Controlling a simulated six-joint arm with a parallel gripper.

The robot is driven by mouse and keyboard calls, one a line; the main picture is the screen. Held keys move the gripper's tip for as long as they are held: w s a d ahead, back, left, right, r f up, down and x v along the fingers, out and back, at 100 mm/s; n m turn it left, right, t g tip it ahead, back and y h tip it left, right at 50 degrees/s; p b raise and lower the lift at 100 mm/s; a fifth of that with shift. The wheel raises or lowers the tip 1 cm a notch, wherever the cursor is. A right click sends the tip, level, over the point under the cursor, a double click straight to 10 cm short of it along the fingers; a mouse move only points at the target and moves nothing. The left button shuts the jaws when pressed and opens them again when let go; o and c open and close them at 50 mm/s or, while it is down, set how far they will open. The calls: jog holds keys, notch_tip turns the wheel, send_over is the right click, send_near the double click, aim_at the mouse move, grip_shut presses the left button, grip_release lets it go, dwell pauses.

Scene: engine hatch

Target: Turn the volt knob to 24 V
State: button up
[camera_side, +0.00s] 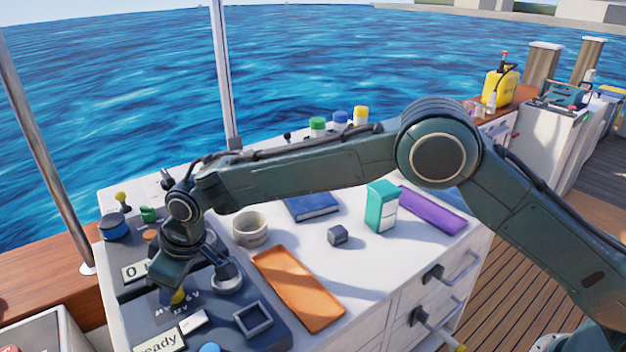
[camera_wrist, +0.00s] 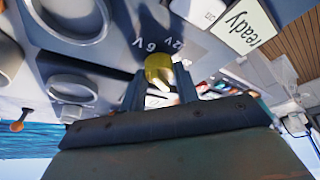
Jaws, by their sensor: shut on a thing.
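The volt knob (camera_wrist: 158,68) is a yellow knob on the dark panel, between my two fingertips in the wrist view. Printed marks 6 V and 12 V show beside it there. My gripper (camera_wrist: 159,84) points down at the panel and is shut on the knob. The fingers hide part of the knob and some marks. I cannot tell which mark the knob points to.
A sign reading "ready" (camera_side: 160,341) and a square frame (camera_side: 253,319) lie close to the knob. A round metal ring (camera_side: 227,284) stands to its right. An orange slab (camera_side: 298,287) and a mug (camera_side: 250,229) are farther right. The white counter between the loose objects is clear.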

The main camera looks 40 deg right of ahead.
jog(key=shift+m, duration=0.3)
jog(key=m+h, duration=0.1)
jog(key=m, duration=0.2)
jog(key=m+t+h, duration=0.1)
jog(key=m, duration=0.1)
jog(key=shift+s+a+m, duration=0.15)
jog(key=shift+a+m, duration=0.05)
jog(key=shift+m, duration=0.2)
jog(key=m+h, duration=0.1)
jog(key=m, duration=0.2)
jog(key=shift+a+m+h, duration=0.1)
jog(key=shift+m+h, duration=0.2)
jog(key=shift+m, duration=0.6)
jog(key=shift+m+h, duration=0.7)
jog(key=shift+m, duration=0.5)
jog(key=o, duration=1)
jog(key=shift+r, duration=0.15)
